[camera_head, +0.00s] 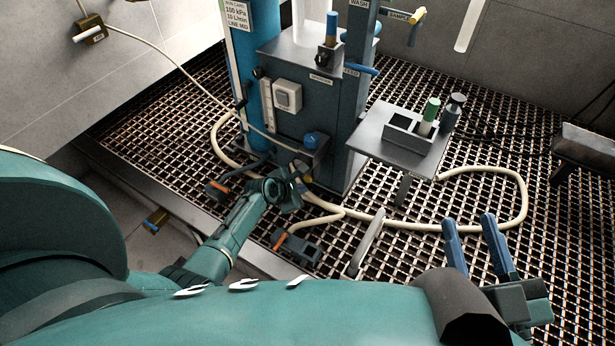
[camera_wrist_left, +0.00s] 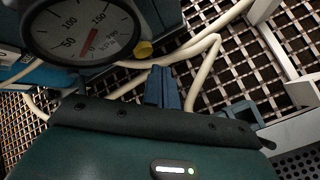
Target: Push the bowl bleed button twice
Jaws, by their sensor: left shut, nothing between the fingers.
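A small yellow button (camera_wrist_left: 144,48) shows in the left wrist view, just right of a round pressure gauge (camera_wrist_left: 70,20). I cannot read a label on it. In the head view a small yellow spot (camera_head: 307,180) shows beside my left wrist, partly hidden. My left gripper (camera_wrist_left: 163,88) is shut and empty; its blue fingertips appear just below and right of the yellow button in the wrist view. I cannot tell whether they touch it. In the head view the left gripper (camera_head: 298,172) is at the bottom of the dark cabinet. My right gripper (camera_head: 475,235) is open and empty at the lower right.
The dark cabinet (camera_head: 291,68) carries a blue knob (camera_head: 311,140) above my left gripper. A grey shelf (camera_head: 372,142) with bottles stands to its right. A cream hose (camera_head: 480,170) loops over the metal grating (camera_head: 570,230). An orange-handled valve (camera_head: 216,190) lies left of my left gripper.

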